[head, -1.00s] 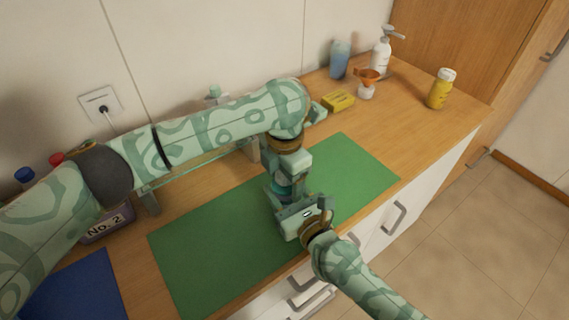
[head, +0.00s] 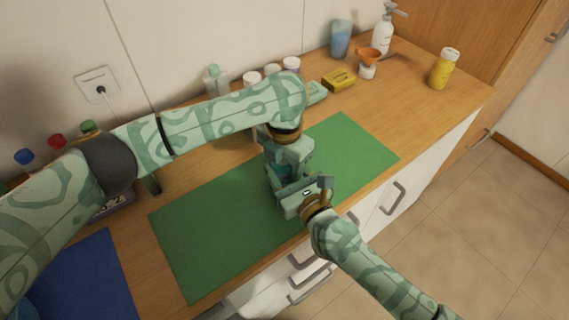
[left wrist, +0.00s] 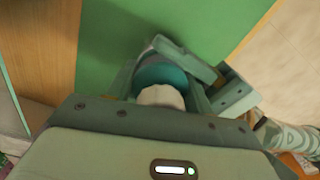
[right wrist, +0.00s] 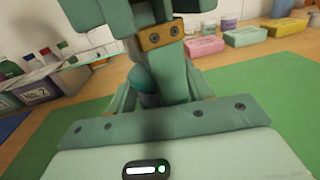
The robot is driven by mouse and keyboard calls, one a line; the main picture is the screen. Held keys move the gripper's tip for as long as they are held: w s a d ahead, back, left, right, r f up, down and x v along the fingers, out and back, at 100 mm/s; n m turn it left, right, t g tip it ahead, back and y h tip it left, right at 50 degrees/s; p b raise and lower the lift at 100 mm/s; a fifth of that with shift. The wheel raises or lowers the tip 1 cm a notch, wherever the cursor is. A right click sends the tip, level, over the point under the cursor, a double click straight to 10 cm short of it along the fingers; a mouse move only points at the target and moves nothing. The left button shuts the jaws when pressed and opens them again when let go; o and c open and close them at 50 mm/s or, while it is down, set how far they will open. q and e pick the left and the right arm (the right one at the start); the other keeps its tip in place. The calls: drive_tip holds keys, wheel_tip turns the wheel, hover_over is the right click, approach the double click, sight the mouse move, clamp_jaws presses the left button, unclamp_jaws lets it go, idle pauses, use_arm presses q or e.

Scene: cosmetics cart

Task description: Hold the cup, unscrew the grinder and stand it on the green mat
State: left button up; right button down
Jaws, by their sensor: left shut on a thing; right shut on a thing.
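My left gripper (head: 288,165) points down over the green mat (head: 215,240). It is shut on a piece with a pale knob and a teal part, which I take for the grinder (left wrist: 162,96). My right gripper (head: 296,192) reaches in from the front, close below the left one. It is shut on a piece that I take for the cup; its jaws hide most of it. A rounded teal part (right wrist: 141,79) shows between the fingers in the right wrist view. In the head view the grippers cover both pieces, so I cannot tell whether they are joined.
A blue mat (head: 85,285) lies at the left. At the back right stand a yellow box (head: 339,80), an orange funnel (head: 369,55), a blue tumbler (head: 341,38), a pump bottle (head: 382,35) and a yellow bottle (head: 443,70). The mat's right part is clear.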

use_arm(q)
drive_tip(key=shift+w+n, duration=0.1)
drive_tip(key=shift+n, duration=0.2)
drive_tip(key=shift+c, duration=0.2)
drive_tip(key=o, duration=1.1)
drive_tip(key=shift+r, duration=0.1)
wheel_tip(320, 180, up, 4)
drive_tip(key=shift+r, duration=0.2)
drive_tip(key=shift+c, duration=0.5)
wheel_tip(320, 180, up, 3)
drive_tip(key=m, duration=0.3)
drive_tip(key=shift+r, duration=0.1)
wheel_tip(320, 180, down, 8)
drive_tip(key=shift+r, duration=0.15)
